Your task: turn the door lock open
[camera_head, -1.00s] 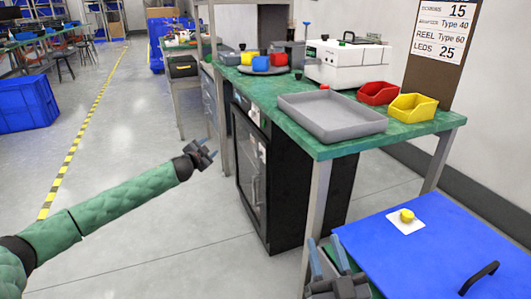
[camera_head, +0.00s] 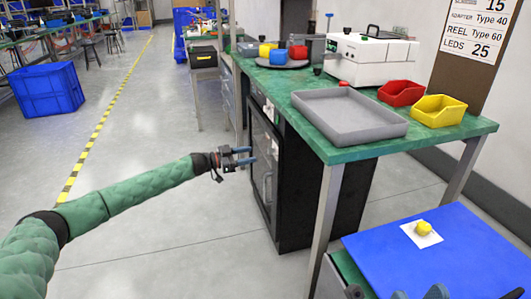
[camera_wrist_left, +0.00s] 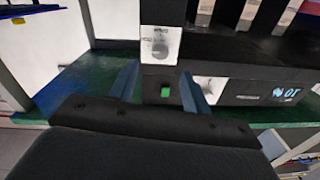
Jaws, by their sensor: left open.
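The black burn-in cabinet (camera_head: 308,195) stands under the green-topped bench, with a glass door (camera_head: 262,155) on its left-facing front. In the left wrist view, a light plate with a round knob (camera_wrist_left: 160,43), which looks like the door lock, sits on the black front, beyond my fingers. A small green element (camera_wrist_left: 165,91) shows between the fingertips. My left gripper (camera_head: 249,156) is open and empty, just in front of the door; its fingers also show in the left wrist view (camera_wrist_left: 160,90). My right gripper (camera_head: 418,293) is open at the bottom edge, partly cut off.
The bench (camera_head: 395,148) holds a grey tray (camera_head: 350,134), a red bin (camera_head: 401,93), a yellow bin (camera_head: 440,111) and a white machine (camera_head: 370,60). A blue panel (camera_head: 465,255) with a yellow knob (camera_head: 423,228) is at lower right. The floor (camera_head: 150,235) left of the cabinet is clear.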

